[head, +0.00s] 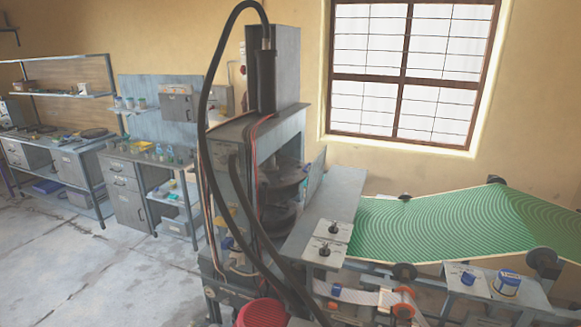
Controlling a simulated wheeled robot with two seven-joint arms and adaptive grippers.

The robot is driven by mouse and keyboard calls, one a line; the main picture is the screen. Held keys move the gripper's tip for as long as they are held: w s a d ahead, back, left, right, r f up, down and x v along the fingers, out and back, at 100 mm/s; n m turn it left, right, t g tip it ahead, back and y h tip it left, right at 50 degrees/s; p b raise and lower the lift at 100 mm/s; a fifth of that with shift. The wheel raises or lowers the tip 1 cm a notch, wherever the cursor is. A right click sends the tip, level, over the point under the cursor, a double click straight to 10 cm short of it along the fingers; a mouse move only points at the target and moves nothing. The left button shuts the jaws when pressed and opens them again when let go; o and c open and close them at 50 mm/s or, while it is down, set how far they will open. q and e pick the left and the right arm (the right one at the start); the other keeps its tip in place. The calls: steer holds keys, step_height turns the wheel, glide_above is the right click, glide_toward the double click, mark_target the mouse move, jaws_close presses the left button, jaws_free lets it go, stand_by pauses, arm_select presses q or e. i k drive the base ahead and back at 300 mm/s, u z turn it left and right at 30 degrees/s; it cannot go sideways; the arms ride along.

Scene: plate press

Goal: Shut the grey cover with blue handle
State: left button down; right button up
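A tall grey press (273,65) stands in the middle of the head view, with dark round plates (285,190) in its open bay. A narrow blue-grey panel (314,177) stands upright at the right edge of the bay; it may be the grey cover, but I cannot tell. I cannot make out a blue handle on it. The left part of the bay is partly hidden by the press's side and hoses. Neither of my grippers is in view.
A thick black hose (203,130) loops down the press's front. A red ribbed object (262,313) is low in front. Workbenches (128,205) line the left wall; the floor (110,275) there is clear.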

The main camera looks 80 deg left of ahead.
mark_target(315, 173)
steer(key=u, duration=0.7)
steer(key=i, duration=0.85)
steer(key=u, duration=0.95)
